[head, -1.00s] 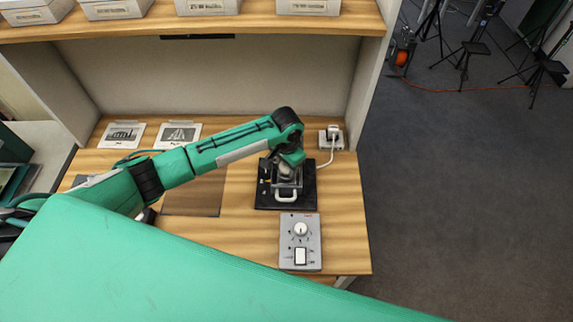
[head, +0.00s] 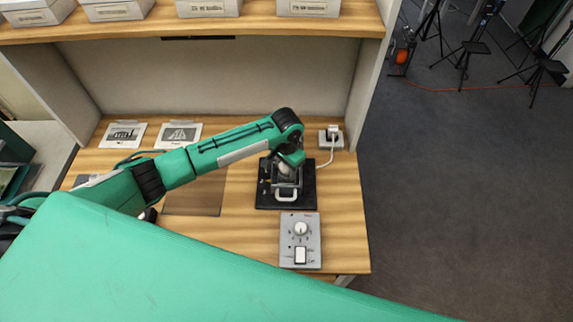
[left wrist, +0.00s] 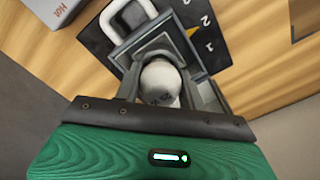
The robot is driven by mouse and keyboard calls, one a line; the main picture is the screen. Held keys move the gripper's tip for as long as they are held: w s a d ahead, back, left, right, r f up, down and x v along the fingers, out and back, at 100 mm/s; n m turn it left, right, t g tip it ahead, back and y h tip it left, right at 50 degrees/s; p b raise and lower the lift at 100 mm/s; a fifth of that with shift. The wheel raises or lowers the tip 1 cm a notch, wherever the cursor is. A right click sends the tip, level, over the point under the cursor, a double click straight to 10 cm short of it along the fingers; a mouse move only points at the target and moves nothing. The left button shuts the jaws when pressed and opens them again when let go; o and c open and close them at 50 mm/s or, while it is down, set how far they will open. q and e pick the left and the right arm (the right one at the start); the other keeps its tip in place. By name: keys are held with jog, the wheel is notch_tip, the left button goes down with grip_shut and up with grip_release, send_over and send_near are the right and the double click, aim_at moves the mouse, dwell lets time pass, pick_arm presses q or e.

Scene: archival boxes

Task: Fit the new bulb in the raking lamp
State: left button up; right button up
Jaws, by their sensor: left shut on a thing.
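The lamp is a grey square housing with a pale loop handle (head: 287,195) on a black base plate (head: 266,203) on the desk. My left gripper (head: 286,172) points down into the housing from above. In the left wrist view its fingers (left wrist: 159,80) are shut on a white rounded bulb (left wrist: 160,84), which sits inside the open grey housing (left wrist: 205,97). The bulb's lower end and the socket are hidden, so I cannot tell how far it is seated. The black base (left wrist: 206,38) carries white numbers and a yellow mark. My right gripper is not in view.
A grey control box (head: 301,256) with a dial and a white switch stands in front of the lamp. A wall-side outlet (head: 331,138) with a plug and white cable is behind right. Two picture cards (head: 178,136) and a brown mat (head: 195,200) lie left. Boxes (head: 309,8) line the shelf above.

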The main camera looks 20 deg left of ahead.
pick_arm(q)
jog(key=shift+f, duration=0.55)
jog(key=o, duration=0.7)
notch_tip(320, 180, up, 8)
jog(key=p, duration=0.8)
jog(key=shift+r, duration=1.5)
